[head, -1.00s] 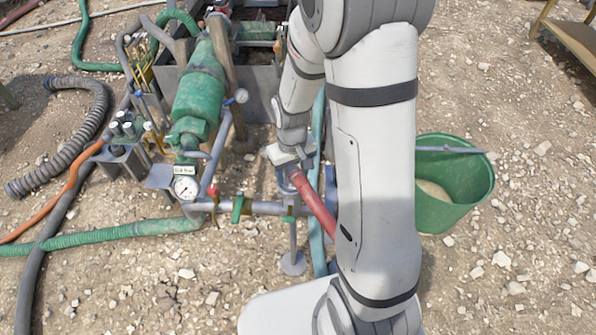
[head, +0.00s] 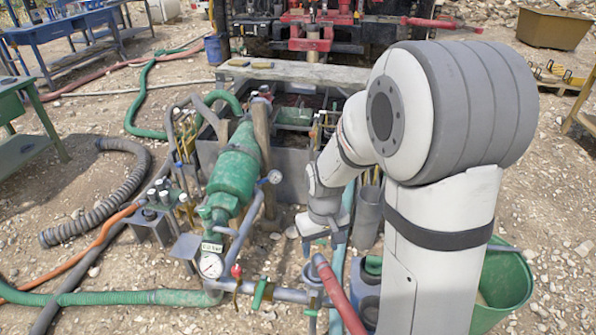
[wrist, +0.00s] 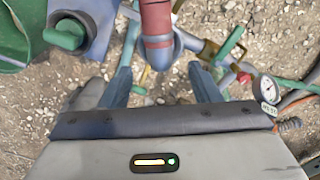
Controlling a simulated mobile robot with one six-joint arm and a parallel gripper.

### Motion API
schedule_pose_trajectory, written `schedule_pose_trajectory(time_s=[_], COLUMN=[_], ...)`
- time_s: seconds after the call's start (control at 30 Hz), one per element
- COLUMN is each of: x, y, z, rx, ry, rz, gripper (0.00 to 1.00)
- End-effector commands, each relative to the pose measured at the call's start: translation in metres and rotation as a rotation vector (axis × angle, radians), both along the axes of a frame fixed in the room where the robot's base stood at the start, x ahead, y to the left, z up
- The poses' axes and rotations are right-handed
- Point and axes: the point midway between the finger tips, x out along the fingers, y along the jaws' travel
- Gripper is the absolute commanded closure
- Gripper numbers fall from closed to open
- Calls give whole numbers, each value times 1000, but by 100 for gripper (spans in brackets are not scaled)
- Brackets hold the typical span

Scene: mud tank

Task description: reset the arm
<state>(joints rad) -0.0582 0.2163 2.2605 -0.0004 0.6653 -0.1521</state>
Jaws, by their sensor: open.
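My gripper (head: 323,243) hangs from my arm in the middle of the head view, pointing down over the pipework. In the wrist view its two fingers (wrist: 163,88) stand wide apart with nothing held between them. A red pipe section with a grey elbow (wrist: 158,45) lies just beyond the fingertips in the wrist view. In the head view the red hose (head: 340,297) runs beside and below the gripper. My arm hides part of the ground on the right.
A green pump body (head: 235,165), a pressure gauge (head: 211,265) and a grey pipe with valves stand left of my gripper. A mud tank (head: 290,162) is behind. A green bucket (head: 505,285) stands behind my arm at right. Hoses cross the gravel at left.

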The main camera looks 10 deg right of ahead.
Motion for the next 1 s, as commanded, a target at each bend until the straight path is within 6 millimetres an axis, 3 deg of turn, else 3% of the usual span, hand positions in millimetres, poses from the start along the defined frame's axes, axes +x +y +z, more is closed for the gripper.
schedule_pose_trajectory(time_s=[0.17, 0.27, 0.5, 0.7, 0.83, 1.0], x=[-5, -16, -66, -109, -128, -137], y=[-2, -4, -14, -20, -22, -23], z=[21, 58, 166, 227, 247, 253], rx=[1, 3, 10, 17, 20, 21], ry=[-14, -41, -128, -189, -212, -222], rz=[-10, -30, -110, -169, -194, -207], gripper=[44, 44, 44, 44, 44, 44])
